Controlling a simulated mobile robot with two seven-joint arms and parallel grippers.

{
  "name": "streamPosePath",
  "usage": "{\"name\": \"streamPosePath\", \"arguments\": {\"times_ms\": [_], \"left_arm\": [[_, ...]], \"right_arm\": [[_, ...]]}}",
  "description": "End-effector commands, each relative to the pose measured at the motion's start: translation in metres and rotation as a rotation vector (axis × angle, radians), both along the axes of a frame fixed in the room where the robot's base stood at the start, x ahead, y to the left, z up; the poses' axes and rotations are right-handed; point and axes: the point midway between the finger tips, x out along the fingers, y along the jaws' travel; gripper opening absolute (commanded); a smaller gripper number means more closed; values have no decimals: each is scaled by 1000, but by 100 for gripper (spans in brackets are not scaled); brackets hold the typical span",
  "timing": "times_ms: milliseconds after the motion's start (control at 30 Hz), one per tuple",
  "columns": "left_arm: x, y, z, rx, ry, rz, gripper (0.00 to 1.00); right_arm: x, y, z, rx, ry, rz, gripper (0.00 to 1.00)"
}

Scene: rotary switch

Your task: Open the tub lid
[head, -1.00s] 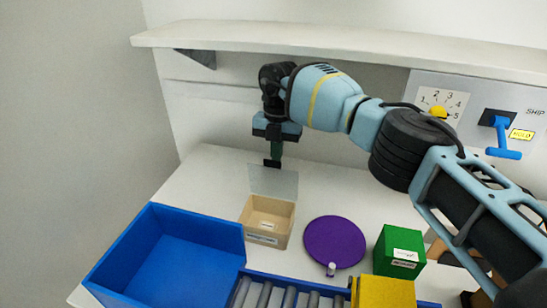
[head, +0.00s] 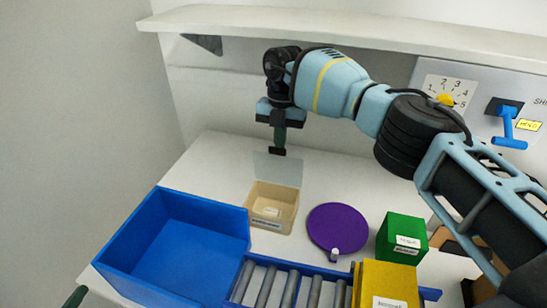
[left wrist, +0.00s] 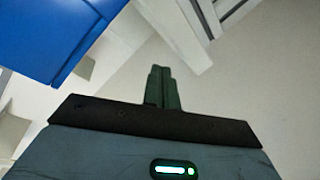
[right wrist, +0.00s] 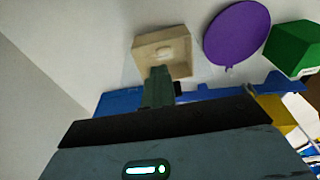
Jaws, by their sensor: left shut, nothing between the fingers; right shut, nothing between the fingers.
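The beige tub (head: 262,222) stands on the white table in the head view, its top uncovered and a small pale item or label inside. Its clear lid (head: 265,168) is raised at the tub's back edge. My right gripper (head: 278,150) is shut and empty, pointing down at the lid's upper edge; contact cannot be told. In the right wrist view the shut fingers (right wrist: 158,75) overlap the tub's near edge (right wrist: 180,70). My left gripper (head: 75,297) shows at the head view's lower left corner, apart from the tub. In the left wrist view its fingers (left wrist: 163,80) are shut and empty.
A large blue bin (head: 160,280) stands left of the tub. A purple disc (head: 337,225), green box (head: 402,230) and yellow box (head: 385,280) are to the right. A roller conveyor (head: 290,290) runs in front. A shelf (head: 350,32) overhangs the back.

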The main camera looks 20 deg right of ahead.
Motion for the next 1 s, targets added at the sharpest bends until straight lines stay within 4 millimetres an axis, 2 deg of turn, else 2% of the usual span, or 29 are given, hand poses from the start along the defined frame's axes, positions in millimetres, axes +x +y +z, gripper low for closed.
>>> {"name": "streamPosePath", "arguments": {"times_ms": [133, 267, 333, 667, 767, 1000], "left_arm": [[24, 17, 34, -51, -46, 5, 0], [41, 20, 64, -63, -105, -4, 0], [46, 10, 81, -27, -165, -23, 0], [48, -42, 123, 233, -397, -74, 0], [47, -62, 144, 349, -504, -77, 0], [39, -111, 210, 717, -808, -14, 0]], "right_arm": [[0, 0, 0, 0, 0, 0, 0], [0, 0, 0, 0, 0, 0, 0], [0, 0, 0, 0, 0, 0, 0], [0, 0, 0, 0, 0, 0, 0], [0, 0, 0, 0, 0, 0, 0], [0, 0, 0, 0, 0, 0, 0]]}}
